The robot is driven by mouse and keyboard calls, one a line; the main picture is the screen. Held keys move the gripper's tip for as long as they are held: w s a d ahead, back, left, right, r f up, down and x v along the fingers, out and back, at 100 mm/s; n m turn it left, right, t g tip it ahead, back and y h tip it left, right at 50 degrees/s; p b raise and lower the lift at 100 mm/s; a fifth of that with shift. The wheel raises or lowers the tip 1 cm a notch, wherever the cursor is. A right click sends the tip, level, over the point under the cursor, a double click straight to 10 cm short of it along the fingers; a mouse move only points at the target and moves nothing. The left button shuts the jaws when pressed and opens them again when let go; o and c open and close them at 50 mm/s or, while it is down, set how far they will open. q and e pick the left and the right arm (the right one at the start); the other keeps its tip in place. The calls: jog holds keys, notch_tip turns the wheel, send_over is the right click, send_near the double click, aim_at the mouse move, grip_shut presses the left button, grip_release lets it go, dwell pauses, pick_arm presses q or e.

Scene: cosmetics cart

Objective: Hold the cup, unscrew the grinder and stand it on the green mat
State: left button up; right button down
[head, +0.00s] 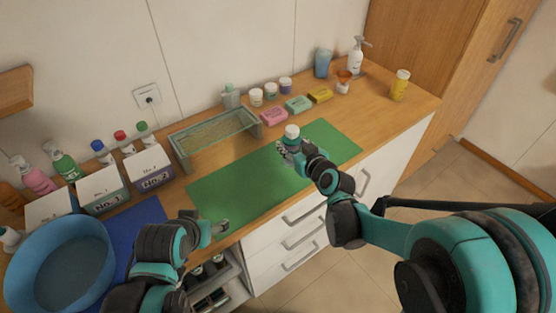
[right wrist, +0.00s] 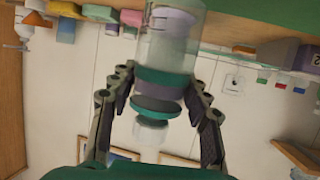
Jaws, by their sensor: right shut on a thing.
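My right gripper (head: 284,146) is shut on an upright piece above the green mat (head: 235,190). In the right wrist view, which is upside down, its fingers (right wrist: 158,82) flank a clear cup (right wrist: 168,40) with a teal band. A dark teal disc (right wrist: 157,108) and a small whitish end (right wrist: 150,133), seemingly the grinder, line up with it. I cannot tell exactly where the cup and grinder join. A white top (head: 292,131) shows in the head view. My left gripper (head: 219,229) is at the mat's front edge, apart from the piece; its jaw opening is unclear.
A glass rack (head: 215,138) stands behind the mat. A blue basin (head: 60,268), a blue mat (head: 137,232) and numbered boxes (head: 150,170) are at left. Much of the green mat is clear.

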pick_arm(q)
notch_tip(320, 180, down, 4)
jog(key=b, duration=0.3)
jog(key=shift+r, duration=0.15)
pick_arm(e)
jog(key=a+f, duration=0.1)
jog(key=f, duration=0.1)
jog(key=w+a+f, duration=0.1)
jog(key=f, duration=0.1)
jog(key=w+a+f, duration=0.1)
jog(key=a+f, duration=0.1)
jog(key=f, duration=0.1)
jog(key=shift+w, duration=0.25)
jog(key=shift+r, duration=0.1)
pick_arm(q)
jog(key=shift+r, duration=0.1)
jog(key=shift+f, duration=0.2)
pick_arm(e)
jog(key=shift+s, duration=0.1)
jog(key=c, duration=0.7)
grip_release()
jog(key=shift+c, duration=0.2)
